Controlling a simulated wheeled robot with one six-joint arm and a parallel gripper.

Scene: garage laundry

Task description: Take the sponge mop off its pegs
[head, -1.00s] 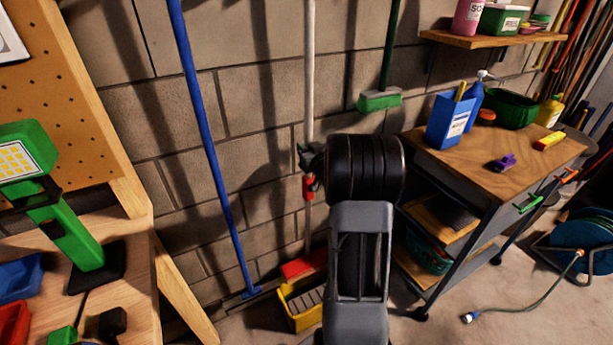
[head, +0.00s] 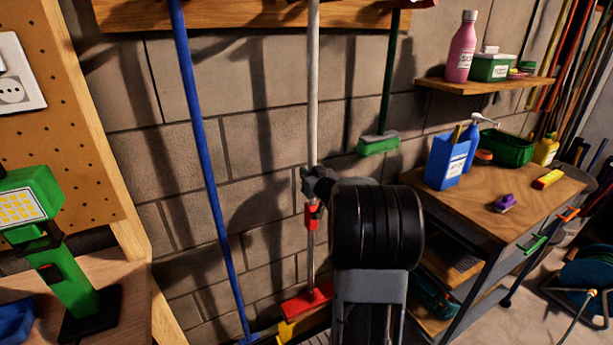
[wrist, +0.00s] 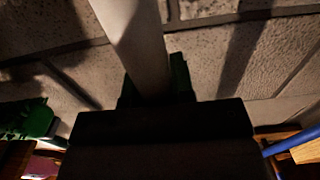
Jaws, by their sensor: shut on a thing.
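The sponge mop (head: 313,100) has a pale pole, a red sleeve low on the shaft and a red head (head: 307,300) at the bottom. It hangs nearly upright in front of the block wall. My gripper (head: 318,183) is shut around the pole just above the red sleeve. In the wrist view the pale pole (wrist: 137,40) runs down between the dark green fingers (wrist: 155,85). The top of the mop is out of frame, so I cannot tell whether it still touches its pegs.
A blue-handled tool (head: 200,130) hangs left of the mop, and a green brush (head: 378,143) hangs right. A wooden rail (head: 220,14) crosses the wall above. A yellow bucket (head: 290,328) is low by the mop head. A cart (head: 500,205) stands right, a workbench (head: 120,285) left.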

